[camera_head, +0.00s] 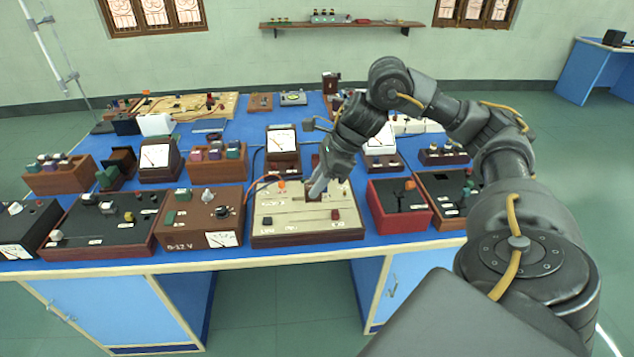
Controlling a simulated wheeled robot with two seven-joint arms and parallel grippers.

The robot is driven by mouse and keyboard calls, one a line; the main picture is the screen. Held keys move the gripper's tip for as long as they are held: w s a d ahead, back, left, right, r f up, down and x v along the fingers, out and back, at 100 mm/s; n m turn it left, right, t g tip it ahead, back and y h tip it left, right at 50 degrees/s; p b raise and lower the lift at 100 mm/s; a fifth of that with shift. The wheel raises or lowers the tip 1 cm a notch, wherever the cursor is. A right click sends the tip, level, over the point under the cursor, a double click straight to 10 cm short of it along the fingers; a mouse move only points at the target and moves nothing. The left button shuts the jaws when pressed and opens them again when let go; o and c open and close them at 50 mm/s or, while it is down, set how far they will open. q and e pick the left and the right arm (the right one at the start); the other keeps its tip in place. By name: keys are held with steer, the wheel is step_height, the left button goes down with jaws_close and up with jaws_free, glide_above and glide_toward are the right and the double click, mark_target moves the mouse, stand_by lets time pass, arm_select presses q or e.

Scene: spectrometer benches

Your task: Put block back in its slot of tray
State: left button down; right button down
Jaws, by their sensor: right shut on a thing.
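My right gripper (317,190) reaches down over the cream-topped board (345,230) at the front middle of the bench. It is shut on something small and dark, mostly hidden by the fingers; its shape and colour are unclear. I cannot tell whether it touches the board. Wooden trays holding small blocks stand behind the front row: one at the left (50,184), one near the middle (218,172), and one at the right (443,158). I cannot tell which is the block's tray, nor see an empty slot clearly. My left gripper is out of view.
A brown power box (202,235) stands left of the cream board, and a red-sided black box (400,205) to its right. White-faced meters (155,157) stand behind. Bare blue bench top (250,113) shows farther back. Wires loop behind the cream board.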

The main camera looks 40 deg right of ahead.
steer(key=shift+r+p, duration=0.5)
steer(key=shift+r, duration=0.25)
steer(key=s+a+f+n+g, duration=0.1)
steer(key=a+f+n+g, duration=0.1)
steer(key=a+n, duration=0.5)
steer(key=s+a+f+n+g, duration=0.1)
steer(key=a+f+n+g, duration=0.2)
steer(key=a+n+g, duration=0.2)
steer(key=a+n, duration=0.3)
steer(key=a, duration=0.3)
